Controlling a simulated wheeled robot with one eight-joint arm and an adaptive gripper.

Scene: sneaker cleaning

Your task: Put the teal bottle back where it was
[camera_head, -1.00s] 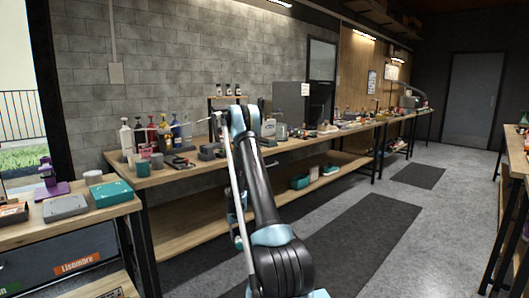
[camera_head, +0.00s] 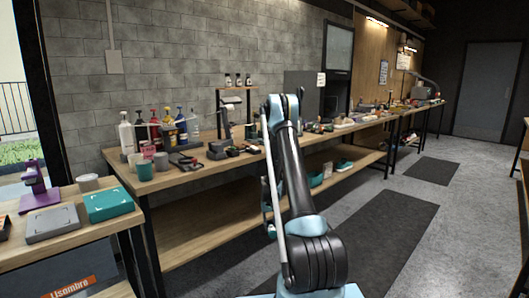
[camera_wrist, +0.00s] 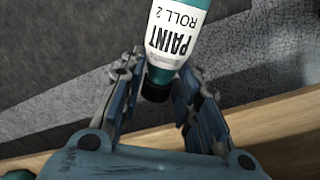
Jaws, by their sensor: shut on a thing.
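The teal bottle (camera_wrist: 180,29) shows in the wrist view with a white label reading "PAINT ROLL 2" and a dark cap pointing down in the picture. Its upper end runs out of the frame. My gripper (camera_wrist: 161,78) is shut on it, with a finger on each side near the cap end. Behind the bottle are grey floor and a wooden edge. In the head view I cannot make out the bottle, and my arm hides most of my gripper.
The long workbench (camera_head: 190,178) against the wall holds several bottles (camera_head: 168,130), cups and tools. A small rack (camera_head: 237,90) stands at its back. A nearer table at left carries a teal box (camera_head: 108,204) and a grey tray (camera_head: 53,223). The floor (camera_head: 450,225) at right is clear.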

